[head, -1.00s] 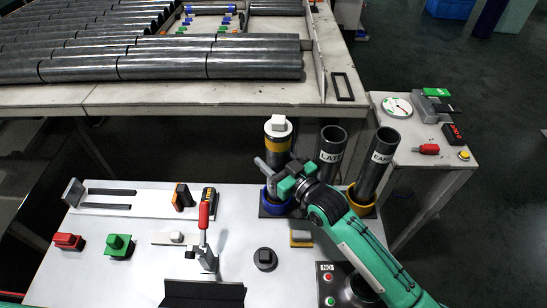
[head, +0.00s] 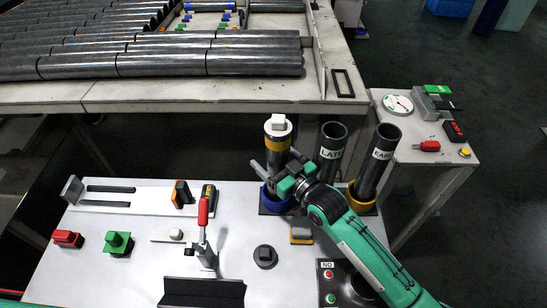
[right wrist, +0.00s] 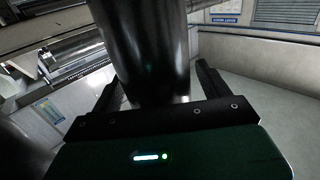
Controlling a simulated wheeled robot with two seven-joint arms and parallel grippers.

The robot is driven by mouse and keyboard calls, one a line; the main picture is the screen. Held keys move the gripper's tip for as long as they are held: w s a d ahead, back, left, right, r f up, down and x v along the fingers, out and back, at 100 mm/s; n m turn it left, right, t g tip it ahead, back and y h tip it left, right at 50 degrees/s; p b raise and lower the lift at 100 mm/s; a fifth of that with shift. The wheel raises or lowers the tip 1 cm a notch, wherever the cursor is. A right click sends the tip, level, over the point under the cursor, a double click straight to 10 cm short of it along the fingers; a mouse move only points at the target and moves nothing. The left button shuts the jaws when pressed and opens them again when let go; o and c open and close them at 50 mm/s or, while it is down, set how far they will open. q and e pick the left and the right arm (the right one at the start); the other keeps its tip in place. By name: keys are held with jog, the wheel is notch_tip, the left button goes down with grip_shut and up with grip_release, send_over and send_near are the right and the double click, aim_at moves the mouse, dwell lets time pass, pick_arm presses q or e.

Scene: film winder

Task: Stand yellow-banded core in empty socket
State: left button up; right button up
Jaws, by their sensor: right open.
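The yellow-banded core (head: 277,148), a dark tube with a white cap with a knob on top, stands upright in the blue-ringed socket (head: 268,205) in the head view. My right gripper (head: 277,163) is open, with one finger on either side of the core's lower part. In the right wrist view the dark core (right wrist: 145,50) rises between the two spread fingers (right wrist: 158,92). The gripper and arm hide part of the socket and the core's foot. My left gripper is not in view.
A core marked LATE (head: 331,146) and one marked EARLY (head: 380,155) stand close on the right, the latter in a yellow-ringed socket (head: 361,207). A rack of dark tubes (head: 210,58) lies behind.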

jog(key=b+v, duration=0.3)
jog(key=v, duration=1)
jog(key=shift+s+d+b, duration=0.3)
jog(key=shift+b, duration=0.1)
